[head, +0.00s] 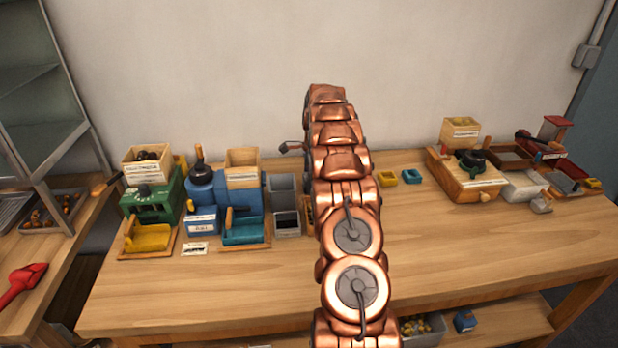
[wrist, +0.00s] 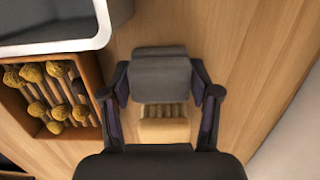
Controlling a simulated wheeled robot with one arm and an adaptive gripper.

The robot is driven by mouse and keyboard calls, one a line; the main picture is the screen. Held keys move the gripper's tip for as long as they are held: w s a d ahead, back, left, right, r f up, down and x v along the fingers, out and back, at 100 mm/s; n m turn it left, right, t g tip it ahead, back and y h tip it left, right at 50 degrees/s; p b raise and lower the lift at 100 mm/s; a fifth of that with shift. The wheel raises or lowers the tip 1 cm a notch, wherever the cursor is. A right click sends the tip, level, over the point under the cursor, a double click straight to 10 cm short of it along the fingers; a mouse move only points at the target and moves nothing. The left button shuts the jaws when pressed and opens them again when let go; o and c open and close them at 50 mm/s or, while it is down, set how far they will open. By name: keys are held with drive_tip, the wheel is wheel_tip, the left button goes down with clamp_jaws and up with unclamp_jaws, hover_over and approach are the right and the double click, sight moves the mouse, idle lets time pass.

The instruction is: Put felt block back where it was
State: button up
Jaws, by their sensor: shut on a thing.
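In the wrist view, my gripper (wrist: 161,92) has its two dark fingers on either side of a grey block, which looks like the felt block (wrist: 162,72). It is shut on this block. A pale, ribbed beige part (wrist: 163,122) shows just below the grey part; I cannot tell whether it belongs to the block. Wood surface lies behind it; I cannot tell whether the block touches that surface. In the head view my copper arm hides the gripper and the block.
In the head view, green (head: 150,203) and blue (head: 243,190) machines stand left of my arm. The table's right front (head: 480,245) is clear.

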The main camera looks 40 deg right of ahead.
drive_tip(key=shift+f, duration=0.1)
drive_tip(key=o, duration=1.5)
drive_tip(key=r, duration=0.3)
drive_tip(key=r+b, duration=0.1)
drive_tip(key=r, duration=0.2)
drive_tip(key=d+r+b, duration=0.1)
drive_tip(key=r, duration=0.2)
drive_tip(key=shift+s, duration=0.25)
drive_tip(key=shift+s+d+r+p, duration=0.15)
drive_tip(key=shift+r+p, duration=0.8)
drive_tip(key=shift+r, duration=0.65)
